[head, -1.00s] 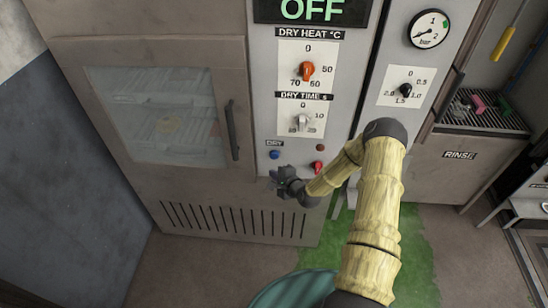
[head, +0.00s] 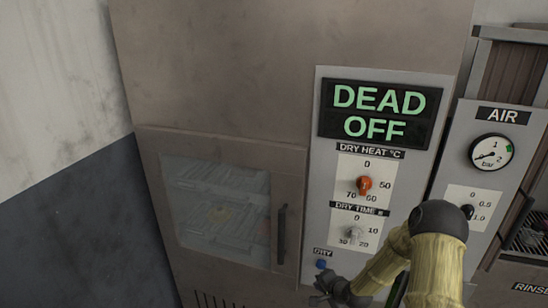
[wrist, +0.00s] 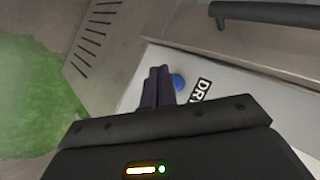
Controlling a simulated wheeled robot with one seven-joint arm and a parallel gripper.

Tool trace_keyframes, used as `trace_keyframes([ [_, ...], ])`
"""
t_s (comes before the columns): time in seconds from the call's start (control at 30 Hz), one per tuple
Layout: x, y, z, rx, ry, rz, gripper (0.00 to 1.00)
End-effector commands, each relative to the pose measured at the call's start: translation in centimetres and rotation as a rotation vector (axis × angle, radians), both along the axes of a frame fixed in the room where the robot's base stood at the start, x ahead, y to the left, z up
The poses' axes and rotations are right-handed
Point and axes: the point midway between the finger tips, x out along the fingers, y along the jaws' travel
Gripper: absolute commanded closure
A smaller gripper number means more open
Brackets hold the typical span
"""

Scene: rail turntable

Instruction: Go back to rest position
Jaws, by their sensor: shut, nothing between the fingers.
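My gripper (head: 326,286) is at the lower middle of the head view, at the end of my yellow-sleeved arm. It is in front of the lower part of the dryer's control panel (head: 325,200), just below the blue DRY button (head: 321,264). In the wrist view the two dark fingers (wrist: 157,86) lie together, shut and empty. The blue button (wrist: 178,83) shows right beside the fingertips there. I cannot tell whether the fingers touch the panel.
The display (head: 380,112) reads DEAD OFF. Below it are an orange heat knob (head: 364,185) and a grey time knob (head: 353,233). The dryer door (head: 215,210) is shut, with a dark handle (head: 282,235). An AIR gauge (head: 491,152) is at right.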

Motion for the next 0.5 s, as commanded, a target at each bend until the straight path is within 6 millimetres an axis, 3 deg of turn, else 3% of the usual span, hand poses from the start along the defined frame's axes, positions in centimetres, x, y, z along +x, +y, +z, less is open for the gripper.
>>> trace_keyframes([
  [0.5,-8.8,-1.1,11.1,-0.546,0.162,0.402,1.0],
])
